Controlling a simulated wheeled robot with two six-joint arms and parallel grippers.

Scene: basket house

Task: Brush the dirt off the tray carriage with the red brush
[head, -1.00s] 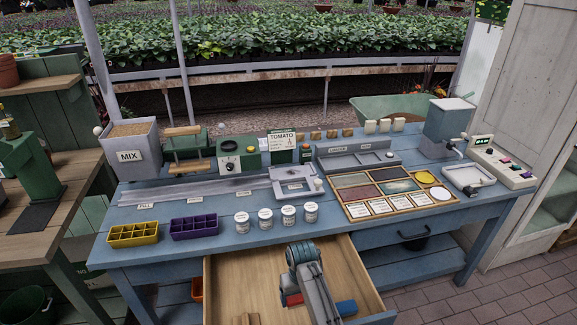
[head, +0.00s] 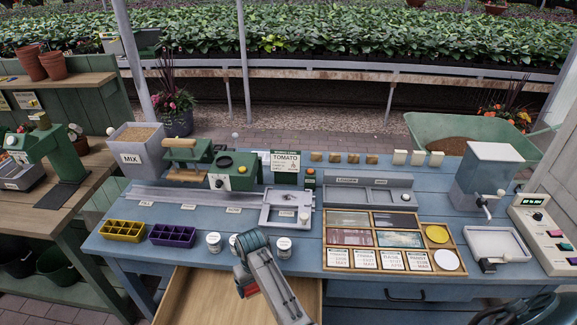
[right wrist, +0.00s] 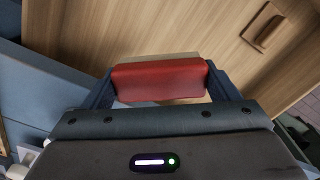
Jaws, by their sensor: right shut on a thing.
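My right gripper (head: 245,288) is shut on the red brush (head: 238,274), over the open drawer in front of the bench. In the right wrist view the brush's red body (right wrist: 160,78) lies crosswise between the two fingers, with a pale strip along its far edge. The tray carriage (head: 281,199) is a light grey flat frame with a round knob, sitting at the right end of the grey rail. It is behind and right of the gripper, apart from it. Dirt on it is too small to make out. My left gripper is out of view.
White-lidded jars (head: 214,243) stand along the bench front near my arm. Yellow (head: 123,231) and purple (head: 172,236) cell trays are left, a wooden sorting tray (head: 325,242) right.

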